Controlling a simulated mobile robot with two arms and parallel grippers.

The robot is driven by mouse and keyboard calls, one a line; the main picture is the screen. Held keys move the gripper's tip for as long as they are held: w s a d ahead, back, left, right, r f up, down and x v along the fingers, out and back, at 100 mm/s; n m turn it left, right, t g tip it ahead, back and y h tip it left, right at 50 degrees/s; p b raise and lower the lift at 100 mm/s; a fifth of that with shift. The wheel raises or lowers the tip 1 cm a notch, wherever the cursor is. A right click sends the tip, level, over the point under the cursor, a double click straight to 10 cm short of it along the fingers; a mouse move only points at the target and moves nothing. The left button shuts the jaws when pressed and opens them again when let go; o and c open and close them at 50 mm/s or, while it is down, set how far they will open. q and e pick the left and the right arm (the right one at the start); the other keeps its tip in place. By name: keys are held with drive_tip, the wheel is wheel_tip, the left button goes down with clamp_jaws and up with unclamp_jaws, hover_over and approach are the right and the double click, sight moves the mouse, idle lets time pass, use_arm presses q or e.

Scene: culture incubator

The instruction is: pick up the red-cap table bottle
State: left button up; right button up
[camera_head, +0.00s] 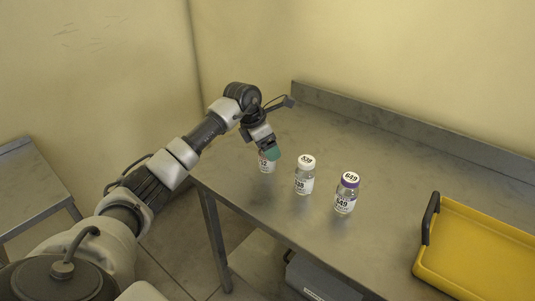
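No red cap shows in the head view. Three small clear bottles with white labels stand upright in a row on the metal table. The leftmost bottle (266,166) is partly covered by my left gripper (268,148), which points down at its top. A teal-green patch shows at the gripper's tip; I cannot tell whether it is a finger pad or a cap. The middle bottle (305,176) has a white cap, and the right bottle (346,194) has a purple rim with a white top marked 649. I cannot tell whether the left fingers are open or shut. My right gripper is out of view.
The grey metal table (390,190) has a raised back edge along the wall. A yellow tray (480,250) with a black handle lies at the right. A grey box (320,280) sits below the table. Another metal table (32,190) stands at far left.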

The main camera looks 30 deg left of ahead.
use_arm(q)
drive_tip(key=shift+x, duration=0.8)
drive_tip(key=c, duration=1.1)
